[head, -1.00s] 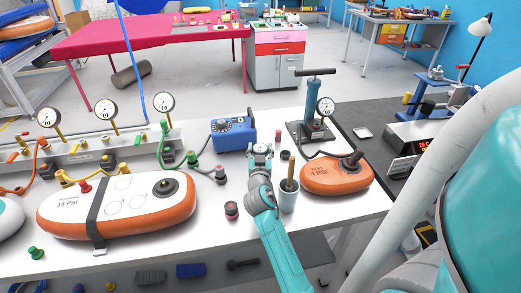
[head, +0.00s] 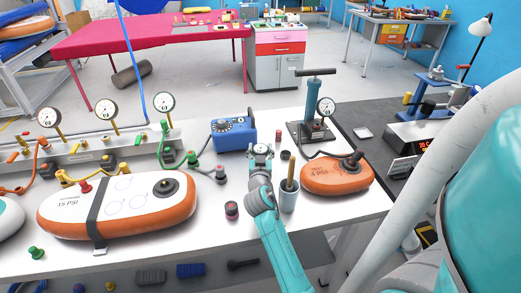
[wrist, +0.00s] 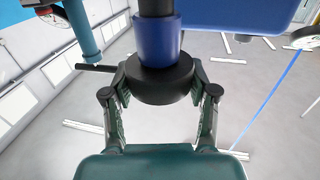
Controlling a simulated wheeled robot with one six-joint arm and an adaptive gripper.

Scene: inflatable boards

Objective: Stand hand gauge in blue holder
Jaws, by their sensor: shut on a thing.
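My gripper (head: 261,158) is over the white bench, just right of the blue box. It is shut on the hand gauge (wrist: 152,90). In the wrist view, the fingers (wrist: 158,100) press on both sides of the gauge's round black body. A blue sleeve (wrist: 157,40) and a dark stem extend from that body, away from my palm. In the head view a pale round face (head: 260,149) shows between the fingers. I cannot tell whether the blue sleeve belongs to the gauge or is the blue holder. No separate blue holder is clearly visible; my gripper hides the bench beneath it.
The blue box (head: 232,134) stands close at left, the hand pump (head: 316,128) at right. A grey cup (head: 289,199) with a wooden handle stands beside my arm. An orange board (head: 335,177) lies right, a larger one (head: 120,205) left.

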